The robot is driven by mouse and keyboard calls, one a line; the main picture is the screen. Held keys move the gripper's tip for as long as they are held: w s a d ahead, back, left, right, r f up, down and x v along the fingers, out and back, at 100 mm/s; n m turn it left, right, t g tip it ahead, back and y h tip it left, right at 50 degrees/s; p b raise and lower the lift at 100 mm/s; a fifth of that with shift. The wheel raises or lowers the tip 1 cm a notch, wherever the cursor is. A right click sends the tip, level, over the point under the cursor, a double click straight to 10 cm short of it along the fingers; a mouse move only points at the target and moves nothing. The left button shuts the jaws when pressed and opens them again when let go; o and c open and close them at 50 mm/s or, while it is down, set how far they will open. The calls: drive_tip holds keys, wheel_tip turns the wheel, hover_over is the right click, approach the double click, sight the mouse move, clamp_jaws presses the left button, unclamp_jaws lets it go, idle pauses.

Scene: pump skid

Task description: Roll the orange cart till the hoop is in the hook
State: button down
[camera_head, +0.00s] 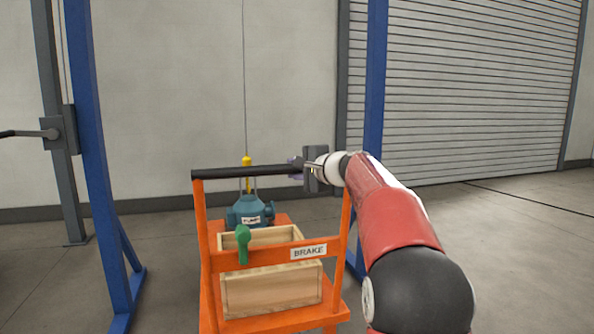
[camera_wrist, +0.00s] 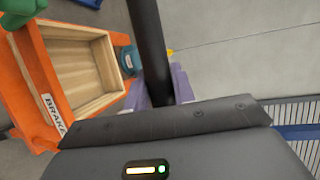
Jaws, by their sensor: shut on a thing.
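The orange cart (camera_head: 203,262) stands in front of me with its black push bar (camera_head: 240,172) across the top. My gripper (camera_head: 308,166) is shut on the right end of that bar. In the wrist view the bar (camera_wrist: 148,40) runs between the purple fingers of my gripper (camera_wrist: 160,88). A teal pump (camera_head: 250,211) sits at the cart's far end, with thin grey bars rising from it. The yellow hook (camera_head: 246,161) hangs on a cable just above, behind the push bar. The hoop is too small and covered to make out, so I cannot tell whether it is in the hook.
A green lever (camera_head: 243,243) hangs on the cart's crossbar beside a BRAKE label (camera_head: 309,251). An open wooden box (camera_head: 272,290) rides on the cart. Blue posts (camera_head: 88,120) stand left and right of the cart. A roller door (camera_head: 460,90) is at the back right.

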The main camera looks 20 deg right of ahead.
drive_tip(key=shift+s, duration=0.2)
drive_tip(key=c, duration=1.2)
unclamp_jaws()
drive_tip(key=shift+o, duration=0.2)
drive_tip(key=b+v, duration=0.1)
drive_tip(key=v, duration=0.6)
drive_tip(key=shift+s+d+b, duration=0.2)
drive_tip(key=shift+s+b, duration=0.15)
